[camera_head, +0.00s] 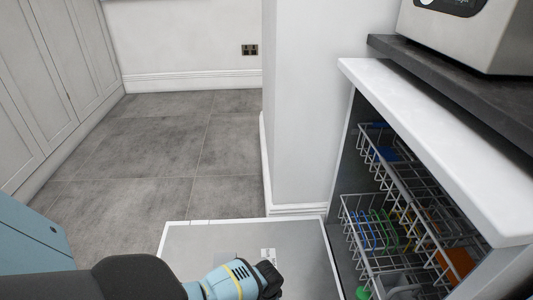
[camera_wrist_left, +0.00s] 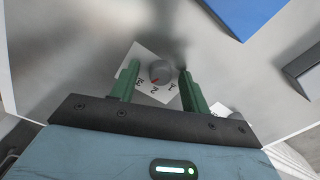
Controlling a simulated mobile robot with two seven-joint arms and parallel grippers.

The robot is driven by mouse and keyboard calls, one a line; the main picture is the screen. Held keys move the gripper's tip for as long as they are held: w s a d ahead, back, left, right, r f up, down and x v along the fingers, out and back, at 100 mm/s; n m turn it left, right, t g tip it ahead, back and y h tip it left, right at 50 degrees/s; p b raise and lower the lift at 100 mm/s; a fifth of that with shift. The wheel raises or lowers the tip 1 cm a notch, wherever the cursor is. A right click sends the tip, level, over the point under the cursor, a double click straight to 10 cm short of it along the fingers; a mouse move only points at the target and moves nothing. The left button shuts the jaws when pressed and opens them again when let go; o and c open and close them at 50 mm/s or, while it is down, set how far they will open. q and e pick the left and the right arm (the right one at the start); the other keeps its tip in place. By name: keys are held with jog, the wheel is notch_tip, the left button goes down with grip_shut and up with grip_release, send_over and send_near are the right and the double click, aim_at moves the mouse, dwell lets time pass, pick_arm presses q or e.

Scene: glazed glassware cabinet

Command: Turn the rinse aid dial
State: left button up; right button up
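The rinse aid dial (camera_wrist_left: 160,71) is a small round grey knob with a red mark. It sits on a white label (camera_wrist_left: 147,60) printed with 1, 2 and 3; the red mark lies near the 2. My left gripper (camera_wrist_left: 159,68) is open, its two green fingers on either side of the dial with a visible gap at each side. In the head view my left gripper (camera_head: 269,279) is low over the opened dishwasher door (camera_head: 205,240), covering the dial there. My right gripper is not in view.
A blue panel (camera_wrist_left: 246,14) and a dark grey raised part (camera_wrist_left: 303,70) lie beyond the dial on the right. The dishwasher racks (camera_head: 385,215) with coloured dishes stand right of the door. A white wall end (camera_head: 300,110) rises behind it. Floor at left is clear.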

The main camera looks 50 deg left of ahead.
pick_arm(q)
jog(key=shift+r, duration=0.1)
jog(key=shift+r, duration=0.35)
notch_tip(320, 180, up, 6)
jog(key=p, duration=0.4)
jog(key=shift+r+p, duration=0.3)
jog(key=shift+r, duration=0.15)
